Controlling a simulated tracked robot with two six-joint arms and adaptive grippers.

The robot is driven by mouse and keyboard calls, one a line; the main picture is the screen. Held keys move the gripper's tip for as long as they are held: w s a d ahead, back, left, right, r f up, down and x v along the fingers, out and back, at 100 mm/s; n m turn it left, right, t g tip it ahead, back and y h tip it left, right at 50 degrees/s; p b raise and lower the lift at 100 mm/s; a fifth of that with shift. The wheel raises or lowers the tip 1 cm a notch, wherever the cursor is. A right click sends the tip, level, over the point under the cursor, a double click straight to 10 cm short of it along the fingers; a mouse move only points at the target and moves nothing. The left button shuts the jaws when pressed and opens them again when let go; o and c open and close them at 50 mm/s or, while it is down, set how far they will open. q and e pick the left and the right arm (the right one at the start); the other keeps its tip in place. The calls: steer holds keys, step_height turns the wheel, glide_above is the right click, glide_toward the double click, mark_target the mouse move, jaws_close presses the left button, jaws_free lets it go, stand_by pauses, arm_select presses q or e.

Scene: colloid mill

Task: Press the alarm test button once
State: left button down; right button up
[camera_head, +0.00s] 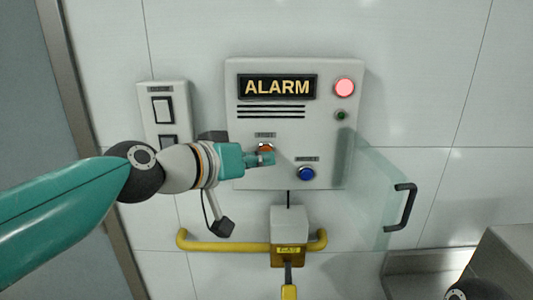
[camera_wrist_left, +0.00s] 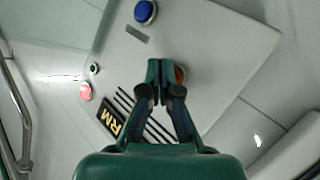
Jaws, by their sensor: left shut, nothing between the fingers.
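The alarm panel (camera_head: 247,125) is a pale box on the wall with a lit "ALARM" sign (camera_head: 277,87). An orange button (camera_head: 265,147) and a blue button (camera_head: 306,174) sit low on it, each under a label too small to read. In the left wrist view the orange button (camera_wrist_left: 180,74) is partly hidden behind the fingers, and the blue button (camera_wrist_left: 145,12) is clear. My left gripper (camera_head: 270,158) is shut and empty, its tips right in front of the orange button; I cannot tell whether they touch. My right gripper is out of view.
A red lamp (camera_head: 345,87) glows above a small green one (camera_head: 341,115). A clear cover (camera_head: 372,190) with a black handle (camera_head: 404,207) stands open at the right. A switch plate (camera_head: 178,95) is at the left. A yellow rail (camera_head: 213,246) and grey box (camera_head: 289,223) are below.

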arm_select(q)
steer(key=shift+s, duration=0.45)
steer(key=shift+s, duration=2.55)
steer(key=w+a+f+n+g+y, duration=0.2)
steer(key=a+f+y, duration=0.1)
steer(key=f, duration=1.4)
steer(key=w+a+f+n+g+y, duration=0.1)
steer(key=w+a+f+g+y, duration=0.15)
steer(key=f, duration=1.45)
steer(key=s+a+f+n+g, duration=0.1)
steer(key=s+a+f, duration=0.1)
steer(key=s+f, duration=0.45)
steer(key=s+a+f+g, duration=0.2)
steer(key=s+a+f, duration=0.1)
steer(key=f, duration=0.7)
steer(key=s+f+n+g, duration=0.1)
steer(key=s+f+g, duration=0.1)
steer(key=s+f, duration=0.8)
steer(key=s+a, duration=0.1)
steer(key=s, duration=0.3)
